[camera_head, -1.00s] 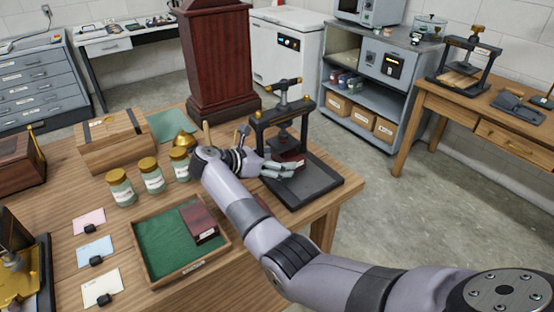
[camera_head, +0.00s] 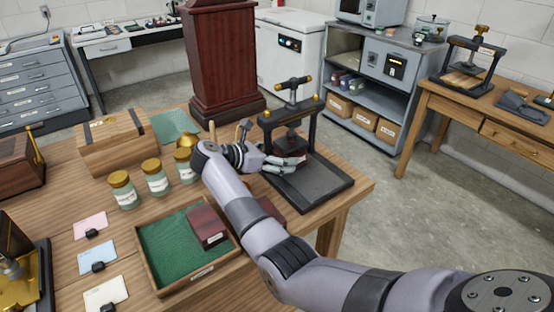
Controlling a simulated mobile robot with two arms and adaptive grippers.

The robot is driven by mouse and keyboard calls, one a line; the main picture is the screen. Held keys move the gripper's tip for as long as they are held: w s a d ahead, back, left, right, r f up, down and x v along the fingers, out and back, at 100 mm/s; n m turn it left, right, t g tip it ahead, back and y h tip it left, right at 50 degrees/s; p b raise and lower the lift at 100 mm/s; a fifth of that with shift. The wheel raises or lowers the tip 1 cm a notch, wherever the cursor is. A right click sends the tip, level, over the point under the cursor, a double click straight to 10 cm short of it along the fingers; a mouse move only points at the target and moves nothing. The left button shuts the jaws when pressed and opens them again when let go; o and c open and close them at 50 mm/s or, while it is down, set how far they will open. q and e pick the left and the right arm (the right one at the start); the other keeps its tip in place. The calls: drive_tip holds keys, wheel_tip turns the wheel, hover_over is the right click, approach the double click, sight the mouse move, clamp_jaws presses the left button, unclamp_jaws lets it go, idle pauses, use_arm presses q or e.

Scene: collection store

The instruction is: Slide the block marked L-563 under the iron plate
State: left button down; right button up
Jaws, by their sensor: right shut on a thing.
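The iron plate (camera_head: 290,141) is the dark slab hanging from the screw of a black press (camera_head: 266,124) with brass knobs, at the table's right end. My right gripper (camera_head: 290,163) reaches in from the left at the press, shut on a dark red block (camera_head: 299,156). The block is at the plate's lower front; whether it touches the plate I cannot tell. Its label is too small to read. Another dark red block (camera_head: 207,224) with a white label lies in the green-lined tray (camera_head: 192,277). A third dark red piece (camera_head: 271,209) is partly hidden behind my right arm. My left gripper is out of view.
A tall dark red wooden case (camera_head: 222,60) rises behind. The press's black base tray (camera_head: 325,183) has bare room at its front right.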

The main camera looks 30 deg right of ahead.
drive_tip(key=shift+w, duration=0.2)
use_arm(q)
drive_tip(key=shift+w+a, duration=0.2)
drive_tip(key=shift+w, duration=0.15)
use_arm(e)
drive_tip(key=shift+s, duration=0.1)
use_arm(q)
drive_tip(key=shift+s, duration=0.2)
use_arm(e)
drive_tip(key=o, duration=1.2)
drive_tip(key=shift+o, duration=0.2)
drive_tip(key=v, duration=0.7)
drive_tip(key=shift+a+r, duration=0.15)
drive_tip(key=shift+a, duration=0.05)
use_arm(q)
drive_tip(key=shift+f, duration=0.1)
